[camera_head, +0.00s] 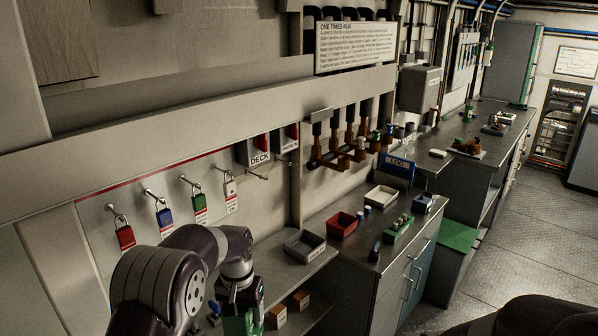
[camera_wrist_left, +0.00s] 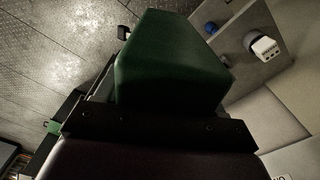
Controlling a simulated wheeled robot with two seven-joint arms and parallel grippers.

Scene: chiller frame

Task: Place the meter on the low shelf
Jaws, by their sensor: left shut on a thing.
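My left gripper (camera_head: 240,312) is at the bottom of the head view, shut on a green block-shaped thing, likely the meter (camera_head: 238,326). In the left wrist view this green body (camera_wrist_left: 168,65) fills the middle, and its face markings do not show. The low shelf (camera_head: 318,311) lies under the upper shelf (camera_head: 285,262), with small brown boxes (camera_head: 278,316) on it. The gripper is just left of these boxes; whether the green thing touches the shelf cannot be told. My right gripper is not in view.
A grey tray (camera_head: 305,245) stands on the upper shelf, above the boxes. A steel cabinet (camera_head: 385,290) with a red bin (camera_head: 343,224) stands to the right. Coloured padlocks (camera_head: 164,217) hang on the wall panel. In the wrist view, a white block (camera_wrist_left: 264,46) sits near the green body.

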